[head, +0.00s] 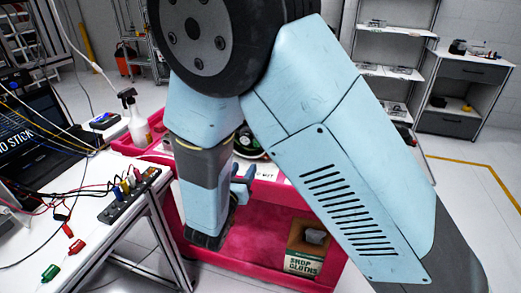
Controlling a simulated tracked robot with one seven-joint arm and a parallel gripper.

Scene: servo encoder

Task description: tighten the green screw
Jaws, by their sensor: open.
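I cannot make out the green screw in the head view. A round dark object with a little green (249,143) shows partly behind my arm on the pink cart (268,197); my arm hides most of it. My gripper (241,186) is partly hidden by my light-blue arm. Its small blue fingers show just right of the forearm, over the pink cart. They are open, and I see nothing between them. I cannot tell whether they touch anything.
A shop cloths box (303,263) sits in the cart's lower tray. A spray bottle (135,118) stands at the back left. The left bench holds a terminal strip (130,194), loose wires, a green plug (50,273) and a laptop (28,128). Open floor lies at right.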

